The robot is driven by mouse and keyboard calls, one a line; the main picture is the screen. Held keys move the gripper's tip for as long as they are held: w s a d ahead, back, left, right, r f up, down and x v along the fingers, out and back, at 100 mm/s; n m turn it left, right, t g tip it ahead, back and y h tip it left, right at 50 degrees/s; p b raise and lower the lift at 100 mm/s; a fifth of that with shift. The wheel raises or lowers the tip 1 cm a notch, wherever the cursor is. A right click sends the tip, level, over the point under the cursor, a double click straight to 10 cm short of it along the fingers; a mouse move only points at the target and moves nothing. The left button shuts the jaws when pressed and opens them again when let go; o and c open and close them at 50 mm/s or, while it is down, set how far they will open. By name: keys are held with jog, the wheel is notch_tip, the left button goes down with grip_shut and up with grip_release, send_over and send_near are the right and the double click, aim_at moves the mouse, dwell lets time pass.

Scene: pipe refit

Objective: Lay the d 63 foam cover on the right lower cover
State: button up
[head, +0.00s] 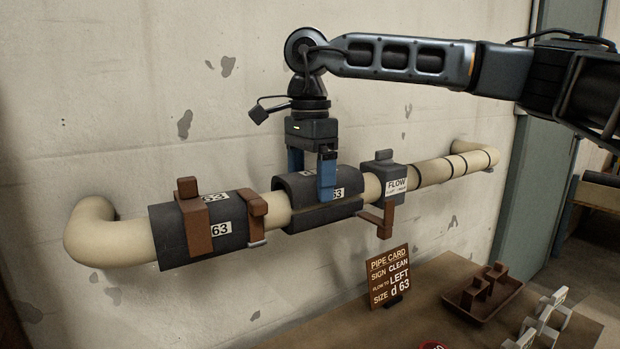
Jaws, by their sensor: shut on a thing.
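My gripper (312,175) points down from above the pipe and its blue fingers are shut on the dark grey d 63 foam cover (287,186). A white 63 label shows on this half shell, partly behind the front finger. The foam cover sits over the top of the cream pipe (374,186). The right lower cover (322,217) is a dark half shell under the same stretch of pipe. A thin seam shows between the two along the front; I cannot tell if they touch everywhere. The far finger's tip is hidden behind the cover.
A left cover pair (168,240) on the pipe bears a brown clip (195,222). A brown bracket (257,214) stands right of it. A FLOW collar (394,172) is to the right. Below are a pipe card (389,278), a brown tray (462,300) and white pieces (541,322).

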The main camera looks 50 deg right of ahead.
jog(key=shift+f+b, duration=0.4)
jog(key=shift+f, duration=0.15)
dwell(0.5)
jog(key=o, duration=0.9)
jog(key=shift+r, duration=0.1)
jog(key=shift+r+p, duration=2.2)
jog(key=shift+r, duration=1.5)
